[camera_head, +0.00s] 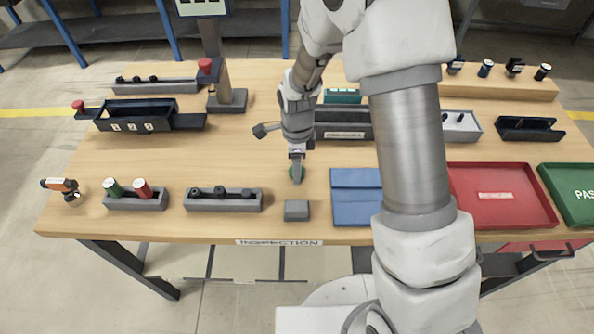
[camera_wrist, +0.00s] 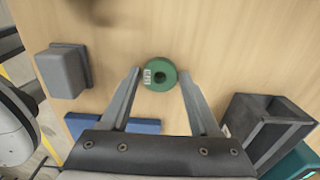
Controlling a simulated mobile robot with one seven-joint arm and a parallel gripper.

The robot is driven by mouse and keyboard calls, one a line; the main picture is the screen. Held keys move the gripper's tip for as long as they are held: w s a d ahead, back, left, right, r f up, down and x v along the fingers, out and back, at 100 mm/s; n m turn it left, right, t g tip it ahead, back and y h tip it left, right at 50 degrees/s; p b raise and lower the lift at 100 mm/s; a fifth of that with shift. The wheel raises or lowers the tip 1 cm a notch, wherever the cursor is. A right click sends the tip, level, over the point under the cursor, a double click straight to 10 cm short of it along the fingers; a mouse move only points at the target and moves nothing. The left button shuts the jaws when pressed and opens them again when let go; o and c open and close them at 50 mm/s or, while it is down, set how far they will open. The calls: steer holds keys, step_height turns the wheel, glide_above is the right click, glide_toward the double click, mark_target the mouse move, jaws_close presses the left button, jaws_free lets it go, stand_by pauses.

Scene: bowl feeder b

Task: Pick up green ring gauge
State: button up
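The green ring gauge (camera_wrist: 159,74) lies flat on the wooden table, with a dark centre hole and a white label on its left side in the wrist view. In the head view the ring (camera_head: 303,173) is partly hidden behind my gripper (camera_head: 297,172). In the wrist view my gripper (camera_wrist: 158,88) is open, with one finger on each side of the ring and a gap on both sides. The fingers hold nothing. The height of the fingertips above the table is hard to tell.
A grey block (camera_head: 297,210) stands just in front of the ring. A blue mat (camera_head: 355,207) lies to its right. A grey open box (camera_head: 345,122) stands behind. A grey holder (camera_head: 223,200) is to the left; red (camera_head: 500,197) and green (camera_head: 574,190) trays are to the right.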

jaws_close()
steer(key=shift+r, duration=0.15)
